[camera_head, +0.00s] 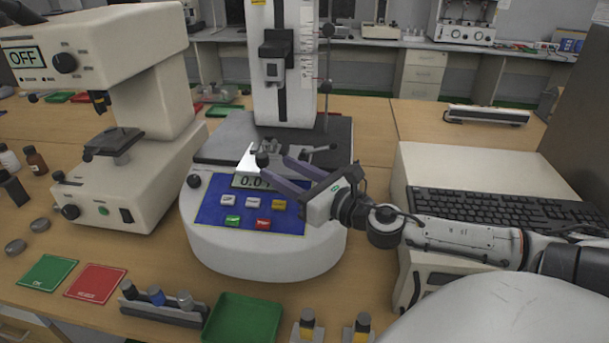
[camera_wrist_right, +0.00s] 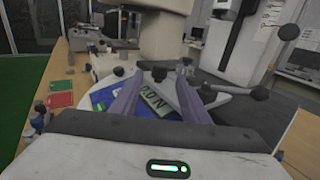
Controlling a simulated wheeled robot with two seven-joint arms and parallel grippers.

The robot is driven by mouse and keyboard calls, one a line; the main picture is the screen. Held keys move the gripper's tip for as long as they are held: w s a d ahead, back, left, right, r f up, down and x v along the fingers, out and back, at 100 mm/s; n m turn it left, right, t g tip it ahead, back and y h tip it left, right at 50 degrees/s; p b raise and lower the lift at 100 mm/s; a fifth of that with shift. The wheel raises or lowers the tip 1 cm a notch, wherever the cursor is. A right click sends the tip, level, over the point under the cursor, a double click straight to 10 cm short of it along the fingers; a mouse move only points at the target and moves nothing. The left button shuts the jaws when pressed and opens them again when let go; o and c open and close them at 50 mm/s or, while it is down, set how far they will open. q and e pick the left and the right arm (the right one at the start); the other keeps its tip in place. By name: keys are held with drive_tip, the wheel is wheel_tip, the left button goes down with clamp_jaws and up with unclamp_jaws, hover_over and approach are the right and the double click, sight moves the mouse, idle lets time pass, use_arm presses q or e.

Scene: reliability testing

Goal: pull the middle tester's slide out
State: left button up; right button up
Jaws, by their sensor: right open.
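The middle tester (camera_head: 262,250) is a rounded white machine with a blue button panel, a small display (camera_head: 252,182) and an upright column (camera_head: 262,100). A dark carriage (camera_head: 275,62) sits high on the column. A small clamp fixture with a bar handle (camera_head: 318,150) stands on the dark plate at its foot. Which part is the slide I cannot tell for sure. My right gripper (camera_head: 275,165) is open, its purple-grey fingers over the display and near the fixture. In the right wrist view the fingers (camera_wrist_right: 160,78) straddle the display with nothing held between them. My left gripper is out of view.
A second tester (camera_head: 110,180) reading OFF stands at left. A green tray (camera_head: 243,318), a rack of metal parts (camera_head: 162,303), and green (camera_head: 48,272) and red (camera_head: 96,282) mats line the front.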

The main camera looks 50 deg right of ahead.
drive_tip(key=shift+s+d, duration=0.15)
drive_tip(key=shift+s, duration=3)
